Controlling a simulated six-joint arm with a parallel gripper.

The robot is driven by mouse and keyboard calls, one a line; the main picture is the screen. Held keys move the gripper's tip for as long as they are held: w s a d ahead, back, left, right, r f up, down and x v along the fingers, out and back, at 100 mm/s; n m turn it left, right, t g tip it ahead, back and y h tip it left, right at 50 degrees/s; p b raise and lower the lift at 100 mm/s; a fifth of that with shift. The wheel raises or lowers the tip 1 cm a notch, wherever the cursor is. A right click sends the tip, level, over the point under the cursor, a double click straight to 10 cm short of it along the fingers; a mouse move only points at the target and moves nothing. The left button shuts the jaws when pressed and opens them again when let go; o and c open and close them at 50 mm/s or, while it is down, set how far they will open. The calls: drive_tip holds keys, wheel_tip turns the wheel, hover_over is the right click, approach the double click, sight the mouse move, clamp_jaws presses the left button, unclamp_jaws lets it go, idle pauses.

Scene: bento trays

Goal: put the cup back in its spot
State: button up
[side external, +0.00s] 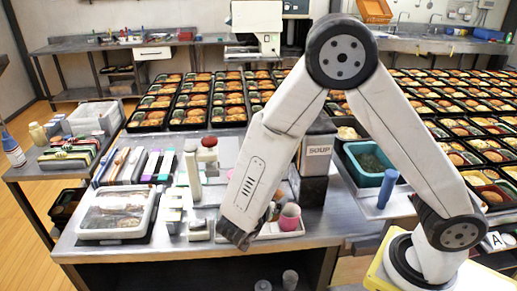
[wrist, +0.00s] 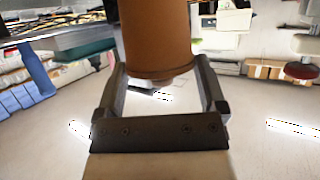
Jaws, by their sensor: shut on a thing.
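In the wrist view a brown-orange cup (wrist: 157,38) stands between the two fingers of my gripper (wrist: 157,66). The gripper is shut on it, one finger on each side; the upper part of the cup runs out of the picture. In the side view the arm's lower end hangs over the front of the steel table and hides most of the grip and the held cup. A pink cup (side external: 290,217) sits just right of it, on or in a pale tray (side external: 298,233). I cannot tell which place is the cup's spot.
A clear-lidded box (side external: 115,213) stands at the left of the table, with several bottles and small blocks beside it. A soup container (side external: 317,150), a teal bin (side external: 352,163) and a blue cylinder (side external: 387,188) stand to the right. Rows of filled bento trays (side external: 160,103) lie behind.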

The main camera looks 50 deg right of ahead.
drive_tip(key=shift+w+f, duration=1.65)
drive_tip(key=shift+f, duration=0.3)
drive_tip(key=shift+f, duration=0.1)
drive_tip(key=shift+w+f, duration=0.15)
drive_tip(key=shift+f, duration=0.75)
drive_tip(key=shift+w+f, duration=0.1)
drive_tip(key=shift+f, duration=0.75)
drive_tip(key=shift+f, duration=0.15)
drive_tip(key=o, duration=0.9)
drive_tip(key=shift+r, duration=0.2)
drive_tip(key=v, duration=1.2)
drive_tip(key=shift+f, duration=0.1)
